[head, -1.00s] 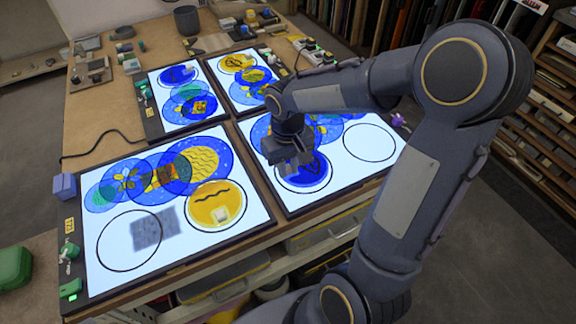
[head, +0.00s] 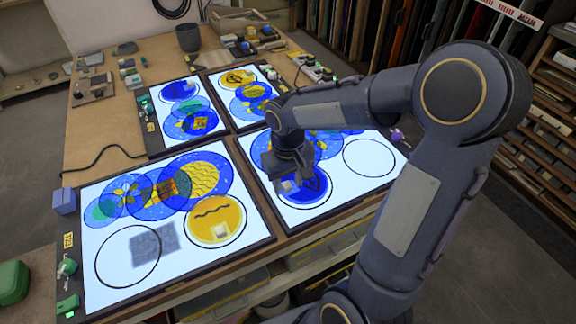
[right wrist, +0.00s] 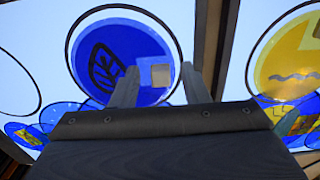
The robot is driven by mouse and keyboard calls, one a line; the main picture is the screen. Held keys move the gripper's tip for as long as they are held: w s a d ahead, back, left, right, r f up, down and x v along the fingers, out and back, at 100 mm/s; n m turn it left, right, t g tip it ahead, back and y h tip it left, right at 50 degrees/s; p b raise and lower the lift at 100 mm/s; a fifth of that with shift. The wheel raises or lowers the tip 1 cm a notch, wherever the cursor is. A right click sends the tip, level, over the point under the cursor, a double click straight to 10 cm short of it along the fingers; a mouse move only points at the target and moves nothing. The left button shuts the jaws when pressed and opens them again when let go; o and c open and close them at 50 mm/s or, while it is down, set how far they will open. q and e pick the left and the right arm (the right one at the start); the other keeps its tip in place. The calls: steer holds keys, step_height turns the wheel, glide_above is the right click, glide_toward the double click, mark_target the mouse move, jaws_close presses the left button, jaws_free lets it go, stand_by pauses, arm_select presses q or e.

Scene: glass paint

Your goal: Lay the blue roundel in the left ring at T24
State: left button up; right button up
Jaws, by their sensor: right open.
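The blue roundel (head: 314,188) lies on the front right light panel, in that panel's left ring. It has a dark leaf-like mark and a small beige square tab (right wrist: 161,75). In the right wrist view the roundel (right wrist: 118,60) sits inside the black ring outline (right wrist: 176,38), slightly off its centre. My right gripper (head: 287,182) is over the roundel's left part. Its fingers (right wrist: 156,82) are apart on either side of the tab, with gaps showing. The label T24 cannot be read clearly. My left gripper is out of view.
The front right panel's right ring (head: 369,139) is empty. The front left panel has an empty ring (head: 97,259) with a grey textured patch overlapping it, and a yellow roundel (head: 215,211). Two more lit panels stand behind. A grey pot (head: 188,38) is at the back.

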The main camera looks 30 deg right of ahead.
step_height(320, 180, up, 11)
steer(key=s+a+f+t+y, duration=0.1)
steer(key=s+a+t+y, duration=0.1)
steer(key=s, duration=0.5)
steer(key=s+a+f+t+y, duration=0.1)
steer(key=s+a+t, duration=0.2)
steer(key=s+a, duration=0.2)
steer(key=s, duration=0.2)
steer(key=shift+s+f+m+t+y+p, duration=0.3)
steer(key=shift+s+y, duration=0.1)
